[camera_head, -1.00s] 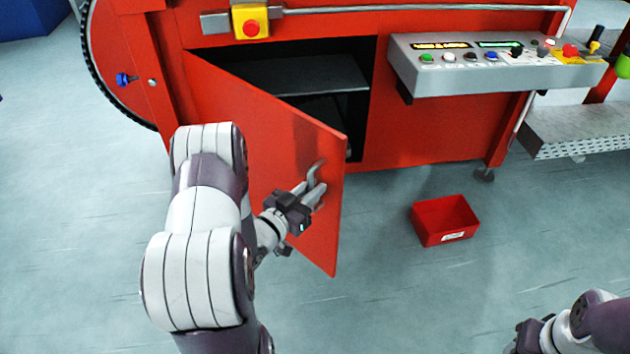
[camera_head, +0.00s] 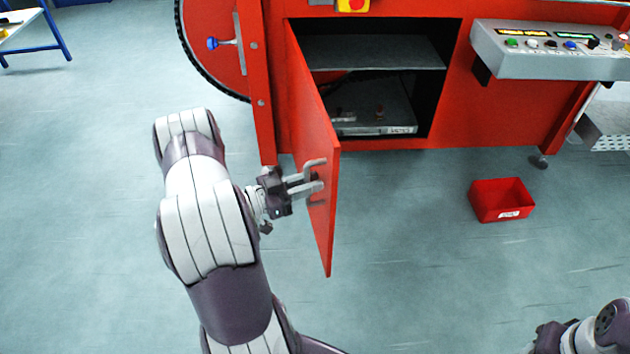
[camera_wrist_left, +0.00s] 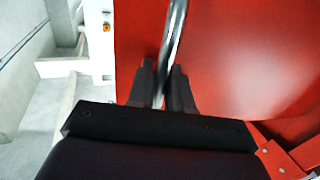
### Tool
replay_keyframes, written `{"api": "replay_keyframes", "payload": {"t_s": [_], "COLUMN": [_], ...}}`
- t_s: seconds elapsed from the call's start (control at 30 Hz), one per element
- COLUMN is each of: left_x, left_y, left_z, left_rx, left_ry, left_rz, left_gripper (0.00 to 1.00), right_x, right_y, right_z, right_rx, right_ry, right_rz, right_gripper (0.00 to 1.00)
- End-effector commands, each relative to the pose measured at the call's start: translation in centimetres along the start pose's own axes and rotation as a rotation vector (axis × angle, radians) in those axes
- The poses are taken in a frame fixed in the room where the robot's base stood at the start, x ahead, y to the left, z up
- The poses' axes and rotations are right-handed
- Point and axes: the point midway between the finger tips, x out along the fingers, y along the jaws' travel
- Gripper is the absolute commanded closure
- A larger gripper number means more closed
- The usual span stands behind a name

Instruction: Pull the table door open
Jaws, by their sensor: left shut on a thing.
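The red table door (camera_head: 318,150) stands swung wide open, hinged at its left edge, seen almost edge-on in the head view. A curved metal handle (camera_head: 316,164) sits on its outer face near the free edge. My left gripper (camera_head: 312,182) is shut on the handle; in the left wrist view the handle (camera_wrist_left: 174,45) runs between the two dark fingers (camera_wrist_left: 162,88), with the red door (camera_wrist_left: 230,60) behind. Inside the cabinet (camera_head: 375,55) a grey shelf and a lower floor with small items show. My right gripper (camera_head: 545,340) is only partly seen at the bottom right.
A red bin (camera_head: 502,200) lies on the floor right of the door. A grey control panel (camera_head: 550,50) juts out above it. A wheel with a blue knob (camera_head: 212,43) is left of the hinge.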

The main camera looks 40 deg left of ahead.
Motion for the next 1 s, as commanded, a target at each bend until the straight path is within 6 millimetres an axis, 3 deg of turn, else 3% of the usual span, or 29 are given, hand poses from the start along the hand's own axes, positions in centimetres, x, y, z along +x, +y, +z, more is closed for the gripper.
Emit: {"api": "replay_keyframes", "payload": {"t_s": [0.37,0.4,0.43,0.77,0.87,1.0], "left_x": [-0.1,-0.1,-0.1,-0.3,-1.4,-4.4], "left_y": [0.0,0.0,0.0,0.0,-0.1,-0.1], "left_z": [0.1,0.1,0.1,0.0,-0.2,-0.4], "left_rx": [-0.003,-0.003,-0.003,-0.001,-0.001,-0.003], "left_ry": [-0.002,-0.002,-0.002,-0.001,-0.001,-0.001], "left_rz": [0.001,0.001,0.001,-0.001,-0.004,-0.006], "left_gripper": [1.00,0.74,0.66,0.66,0.66,0.66], "right_x": [0.0,0.0,0.0,-0.1,-0.6,-1.7], "right_y": [0.0,0.0,0.0,0.0,0.0,0.0], "right_z": [0.0,0.0,0.0,0.0,-0.1,-0.2], "right_rx": [0.000,0.000,0.000,0.000,0.000,0.000], "right_ry": [0.000,0.000,0.000,0.000,0.000,0.000], "right_rz": [0.000,0.000,0.000,0.000,0.000,0.000], "right_gripper": [0.57,0.57,0.57,0.57,0.57,0.57]}}
